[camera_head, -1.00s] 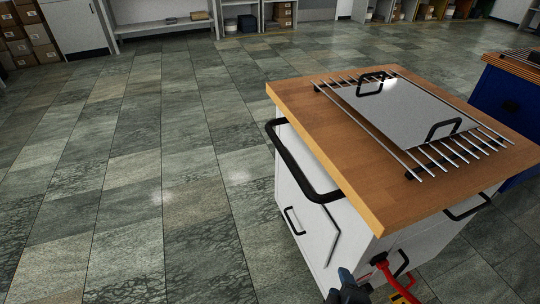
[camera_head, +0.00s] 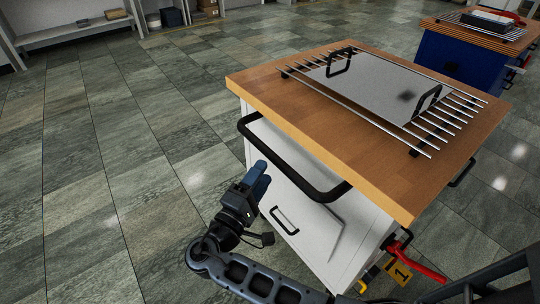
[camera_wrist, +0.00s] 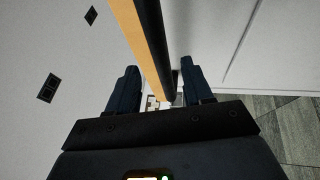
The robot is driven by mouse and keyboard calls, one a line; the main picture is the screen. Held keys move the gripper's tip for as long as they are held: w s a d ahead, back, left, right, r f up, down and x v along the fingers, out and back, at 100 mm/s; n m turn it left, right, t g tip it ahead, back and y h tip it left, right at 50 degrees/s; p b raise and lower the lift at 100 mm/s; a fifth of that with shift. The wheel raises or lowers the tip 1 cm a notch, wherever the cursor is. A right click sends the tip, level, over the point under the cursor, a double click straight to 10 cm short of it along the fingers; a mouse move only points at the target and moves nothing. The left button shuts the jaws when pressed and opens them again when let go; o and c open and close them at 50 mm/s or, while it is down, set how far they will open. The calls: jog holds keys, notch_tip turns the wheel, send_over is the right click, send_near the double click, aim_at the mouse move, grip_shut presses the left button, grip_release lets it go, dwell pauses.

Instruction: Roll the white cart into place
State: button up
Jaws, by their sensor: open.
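The white cart (camera_head: 322,242) stands on the tiled floor at the right of the head view. It has a wooden top (camera_head: 262,88) and a black bar handle (camera_head: 285,165) along its left side. My gripper (camera_head: 262,173) is open beside the cart's left side, close to the handle. In the wrist view, the black handle (camera_wrist: 152,35) runs between the two spread fingers of my gripper (camera_wrist: 158,66), with the wooden edge (camera_wrist: 133,30) just left of it. I cannot tell whether the fingers touch the handle.
A metal plate (camera_head: 375,82) with two black handles lies on a rod rack on the cart top. A red-handled item (camera_head: 428,271) and a yellow tag (camera_head: 402,272) marked 1 are at its front. A blue cart (camera_head: 455,65) stands behind right. The floor (camera_head: 110,170) to the left is clear.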

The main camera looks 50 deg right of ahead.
aim_at(274, 157)
jog(key=x, duration=0.6)
jog(key=shift+d, duration=0.4)
grip_shut()
